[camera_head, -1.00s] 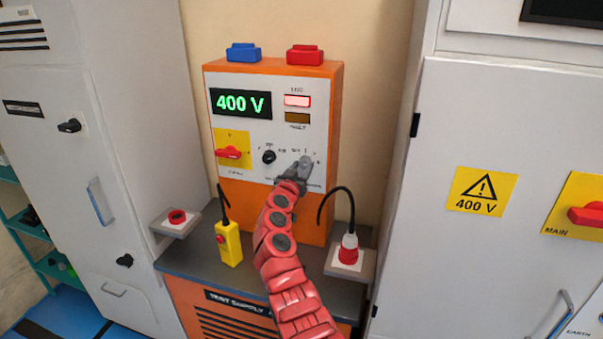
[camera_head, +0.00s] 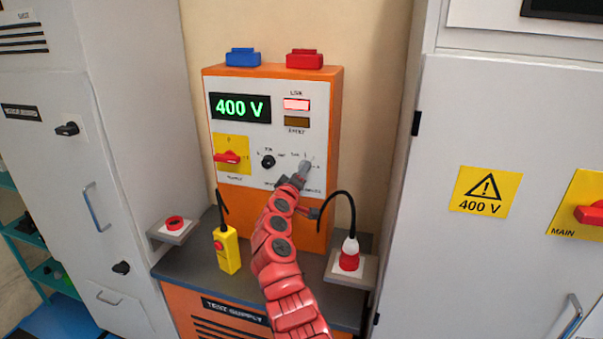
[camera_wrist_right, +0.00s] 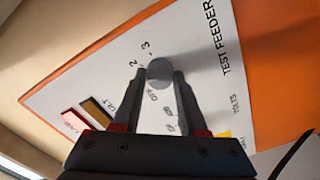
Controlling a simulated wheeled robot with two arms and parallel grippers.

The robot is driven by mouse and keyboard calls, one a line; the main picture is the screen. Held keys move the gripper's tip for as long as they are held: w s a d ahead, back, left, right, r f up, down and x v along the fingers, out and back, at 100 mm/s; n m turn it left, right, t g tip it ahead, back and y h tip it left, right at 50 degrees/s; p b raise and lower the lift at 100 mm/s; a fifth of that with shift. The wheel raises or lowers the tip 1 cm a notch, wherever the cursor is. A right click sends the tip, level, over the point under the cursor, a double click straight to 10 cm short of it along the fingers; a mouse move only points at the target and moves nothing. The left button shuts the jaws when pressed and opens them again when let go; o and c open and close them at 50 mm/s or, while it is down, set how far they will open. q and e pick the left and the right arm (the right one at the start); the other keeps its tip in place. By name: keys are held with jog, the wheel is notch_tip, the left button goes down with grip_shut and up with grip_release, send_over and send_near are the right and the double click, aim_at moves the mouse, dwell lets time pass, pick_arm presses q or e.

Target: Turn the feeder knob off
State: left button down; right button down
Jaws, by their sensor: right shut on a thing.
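The feeder knob (camera_head: 305,166) is a small grey round knob on the right of the white panel of the orange test supply. It also shows in the right wrist view (camera_wrist_right: 159,73), next to printed position marks including 2, 3 and what looks like OFF. My right gripper (camera_head: 302,172) reaches up to the panel, its dark fingers on either side of the knob. In the right wrist view the gripper (camera_wrist_right: 159,82) is shut on the knob. I cannot tell which mark the knob points to. My left gripper is not in view.
A black knob (camera_head: 268,161) and a red switch on a yellow plate (camera_head: 231,156) sit to the left. The green display (camera_head: 240,107) reads 400 V and a pinkish lamp (camera_head: 296,104) is lit. A yellow pendant (camera_head: 227,250) and red-and-white plug (camera_head: 350,254) stand below.

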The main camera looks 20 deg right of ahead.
jog(key=shift+a+n+p, duration=0.1)
jog(key=shift+n+p, duration=2.6)
jog(key=shift+n, duration=3.9)
jog(key=shift+c, duration=2.2)
grip_release()
